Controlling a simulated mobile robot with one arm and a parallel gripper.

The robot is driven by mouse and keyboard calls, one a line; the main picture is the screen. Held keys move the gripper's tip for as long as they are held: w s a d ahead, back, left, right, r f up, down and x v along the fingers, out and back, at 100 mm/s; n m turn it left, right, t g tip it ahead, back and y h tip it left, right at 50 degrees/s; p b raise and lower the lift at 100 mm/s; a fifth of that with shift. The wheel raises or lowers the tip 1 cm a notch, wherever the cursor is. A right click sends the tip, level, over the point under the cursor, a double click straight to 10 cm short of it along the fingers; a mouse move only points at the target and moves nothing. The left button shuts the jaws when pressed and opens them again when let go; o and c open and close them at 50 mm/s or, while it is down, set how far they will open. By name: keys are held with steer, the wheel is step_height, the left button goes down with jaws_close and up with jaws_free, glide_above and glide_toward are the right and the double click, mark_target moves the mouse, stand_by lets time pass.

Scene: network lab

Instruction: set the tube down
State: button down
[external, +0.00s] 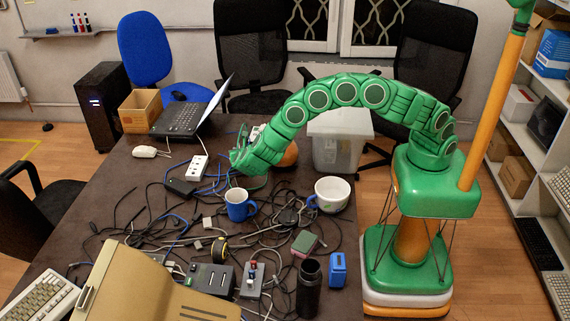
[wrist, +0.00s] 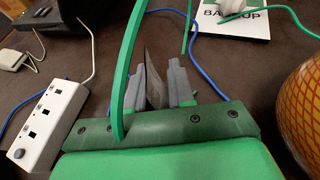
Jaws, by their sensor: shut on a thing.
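In the wrist view my gripper (wrist: 158,85) has its two grey fingers shut on a thin, dark grey piece, which I take for the tube (wrist: 154,80). It stands up narrow between the fingers; its full shape is hard to tell. A green hose curves across in front of the camera. In the external view my gripper (external: 240,162) hangs low over the dark table (external: 120,200), between the white power strip and an orange round thing. The tube cannot be made out there. I cannot tell whether it touches the table.
A white power strip (wrist: 50,120) lies left, a BACKUP card (wrist: 235,22) beyond, and an orange netted round thing (wrist: 305,120) close on the right. A blue mug (external: 240,205), white cup (external: 331,194) and tangled cables are in front. Bare tabletop shows at left.

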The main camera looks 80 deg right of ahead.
steer(key=c, duration=1)
jaws_free()
steer(key=shift+f, duration=0.1)
steer(key=shift+o, duration=0.2)
steer(key=shift+a, duration=0.1)
steer(key=shift+a+r, duration=0.3)
steer(key=v, duration=1.1)
steer(key=shift+s, duration=0.15)
